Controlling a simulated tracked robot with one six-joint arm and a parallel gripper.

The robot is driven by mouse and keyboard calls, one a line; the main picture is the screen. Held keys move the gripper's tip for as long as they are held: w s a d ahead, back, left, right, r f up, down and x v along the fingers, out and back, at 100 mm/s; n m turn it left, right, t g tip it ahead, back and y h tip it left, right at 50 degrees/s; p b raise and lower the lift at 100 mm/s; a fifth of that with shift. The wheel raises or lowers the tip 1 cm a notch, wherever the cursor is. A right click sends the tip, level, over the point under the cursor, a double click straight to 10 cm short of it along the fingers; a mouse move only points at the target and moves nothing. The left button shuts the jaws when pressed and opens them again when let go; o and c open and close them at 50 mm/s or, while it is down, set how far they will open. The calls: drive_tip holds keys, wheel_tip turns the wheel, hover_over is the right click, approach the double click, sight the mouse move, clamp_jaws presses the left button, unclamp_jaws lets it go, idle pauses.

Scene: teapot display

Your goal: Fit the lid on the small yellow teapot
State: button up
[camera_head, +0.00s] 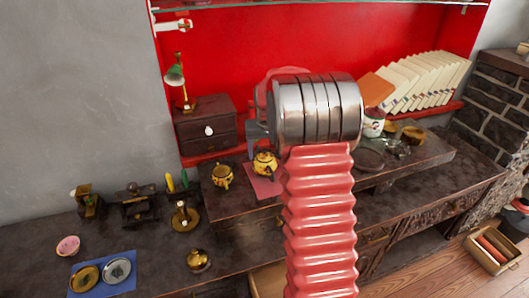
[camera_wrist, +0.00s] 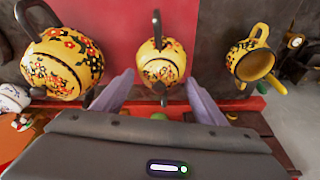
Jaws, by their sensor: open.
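Three yellow, flower-patterned pots show in the wrist view. The middle pot (camera_wrist: 160,65), smallest in its outline there, has a dark handle and a dark knob, and stands on a red mat. It also shows in the head view (camera_head: 264,165). A larger pot (camera_wrist: 62,65) with a dark handle is at left. The right pot (camera_wrist: 248,60) has a yellow handle and an open mouth; it is the left pot (camera_head: 222,177) in the head view. My gripper (camera_wrist: 158,85) is open, its fingers either side of the middle pot's lower part in the picture; contact is unclear. I see no separate loose lid.
A dark drawer box (camera_head: 207,122) with a green lamp (camera_head: 175,77) stands behind the pots. Books (camera_head: 425,85) and cups (camera_head: 413,135) are at right.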

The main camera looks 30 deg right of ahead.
drive_tip(key=shift+r, duration=0.15)
drive_tip(key=v, duration=1.3)
drive_tip(key=shift+s+r, duration=0.15)
drive_tip(key=shift+s, duration=0.05)
drive_tip(key=shift+s, duration=0.15)
idle(0.5)
